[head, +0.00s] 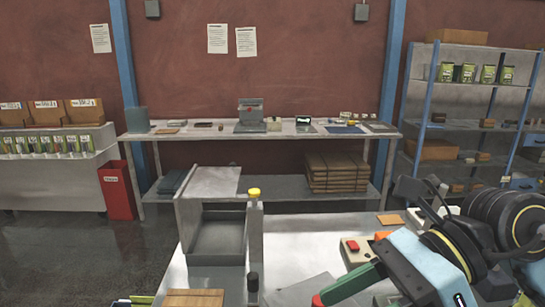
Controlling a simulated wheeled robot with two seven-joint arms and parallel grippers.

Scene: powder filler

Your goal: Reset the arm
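My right arm reaches in from the right edge over the steel worktable (300,240). Its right gripper (340,286) is low in the picture, with a green finger and a red tip near the bottom edge. Only one finger shows clearly, and I cannot tell whether the gripper is open or shut or whether it holds anything. My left arm and gripper are not in view. A grey box-shaped machine (218,232) with a yellow-capped post (254,193) stands on the table left of the gripper.
A control box (356,251) with red and green buttons sits just beyond the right gripper. A wooden block (194,298) lies at the bottom left. A back bench (290,133), a red bin (118,191) and a blue-post shelf (455,90) stand behind. Dark floor is open on the left.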

